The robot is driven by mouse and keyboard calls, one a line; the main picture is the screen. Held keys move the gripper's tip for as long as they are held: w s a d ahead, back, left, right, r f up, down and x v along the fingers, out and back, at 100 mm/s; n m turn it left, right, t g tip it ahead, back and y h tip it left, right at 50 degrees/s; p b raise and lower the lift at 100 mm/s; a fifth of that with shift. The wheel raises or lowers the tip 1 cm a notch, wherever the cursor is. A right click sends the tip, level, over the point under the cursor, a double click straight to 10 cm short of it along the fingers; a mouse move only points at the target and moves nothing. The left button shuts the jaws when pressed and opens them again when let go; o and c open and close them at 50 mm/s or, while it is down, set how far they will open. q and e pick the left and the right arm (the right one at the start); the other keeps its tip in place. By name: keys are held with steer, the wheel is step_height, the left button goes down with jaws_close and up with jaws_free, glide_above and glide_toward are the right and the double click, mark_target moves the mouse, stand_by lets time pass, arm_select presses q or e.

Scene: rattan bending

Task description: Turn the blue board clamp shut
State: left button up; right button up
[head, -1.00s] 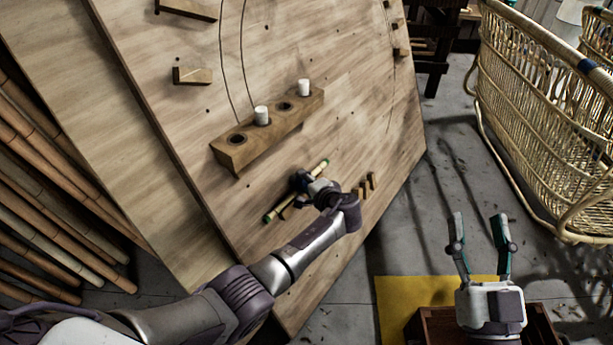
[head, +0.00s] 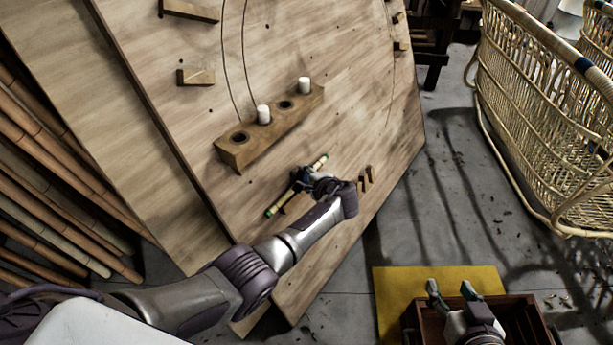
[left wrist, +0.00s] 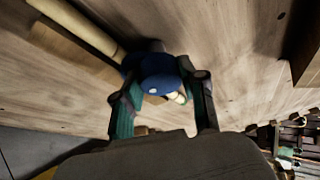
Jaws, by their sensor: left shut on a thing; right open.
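The blue board clamp shows in the left wrist view as a rounded dark blue knob (left wrist: 158,74) with a pale spot, standing off the wooden board (head: 350,120). My left gripper (left wrist: 164,88) is shut on this knob, one finger on each side of it. In the head view my left gripper (head: 308,180) is at the board, and it mostly hides the clamp. A short pale pole (head: 273,211) with greenish ends lies aslant behind the gripper at the clamp. My right gripper (head: 452,291) is open and empty over the wooden box at lower right.
A wooden block (head: 235,154) with round holes and two white pegs (head: 264,114) is fixed above the clamp. A yellow mat (head: 390,290) and brown box (head: 520,312) lie at lower right, a rattan basket (head: 530,120) beyond.

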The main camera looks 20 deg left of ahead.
arm_select(q)
steer(key=shift+a, duration=0.2)
steer(key=o, duration=1.1)
steer(key=shift+o, duration=0.2)
steer(key=shift+d, duration=0.1)
steer(key=shift+s+d, duration=0.15)
steer(key=shift+d, duration=0.05)
steer(key=v, duration=1.1)
steer(key=shift+s+r, duration=0.15)
